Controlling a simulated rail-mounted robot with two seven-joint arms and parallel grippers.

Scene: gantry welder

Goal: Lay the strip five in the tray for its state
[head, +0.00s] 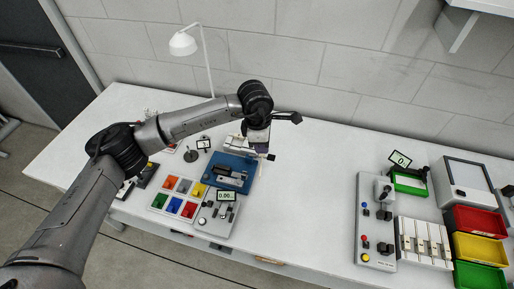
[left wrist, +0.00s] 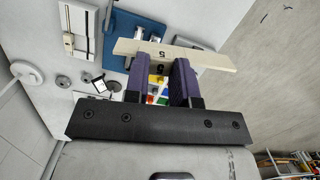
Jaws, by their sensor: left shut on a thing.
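My left gripper (head: 258,148) hangs over the back of the blue plate (head: 215,184) in the head view. In the left wrist view, its purple-padded fingers (left wrist: 163,70) are shut on a pale strip (left wrist: 205,59) marked 5, which sticks out to both sides. The strip is hard to make out in the head view. At the right of the table stand a red tray (head: 476,221), a yellow tray (head: 478,249) and a green tray (head: 479,276) in a row. My right gripper is not in view.
Small coloured squares (head: 180,196) and a device with a display (head: 218,214) lie near the blue plate. A lamp (head: 184,43) stands behind. At the right are a control panel (head: 375,222), a white slotted rack (head: 424,243) and a box (head: 467,181). The table's middle (head: 310,200) is clear.

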